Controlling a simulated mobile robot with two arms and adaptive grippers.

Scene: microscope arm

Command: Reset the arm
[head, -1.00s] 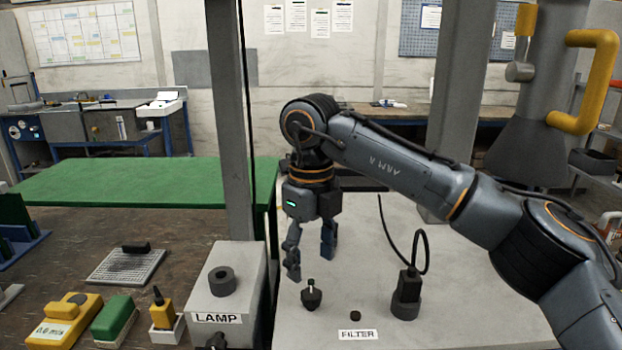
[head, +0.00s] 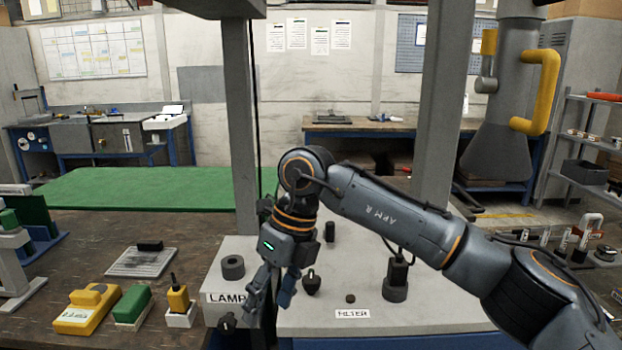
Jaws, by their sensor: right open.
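My right gripper (head: 268,300) is open and empty, fingers pointing down. It hangs near the gap between the grey LAMP box (head: 226,263) and the FILTER panel (head: 420,318), left of a dark pointer knob (head: 311,284). I cannot tell whether a finger touches anything. The lamp box has a dark knob (head: 227,322) on its front and a black ring (head: 233,267) on top. A hanging grey arm-like column (head: 501,110) with a yellow handle (head: 542,92) is at the upper right, apart from my gripper. My left gripper is not in view.
A black plug-like part (head: 396,278) with a cable and a small dark button (head: 350,298) are on the panel. Grey posts (head: 240,120) (head: 443,110) rise behind. Yellow (head: 84,310) and green (head: 133,304) blocks sit left on the brown bench. A green mat (head: 140,189) lies clear.

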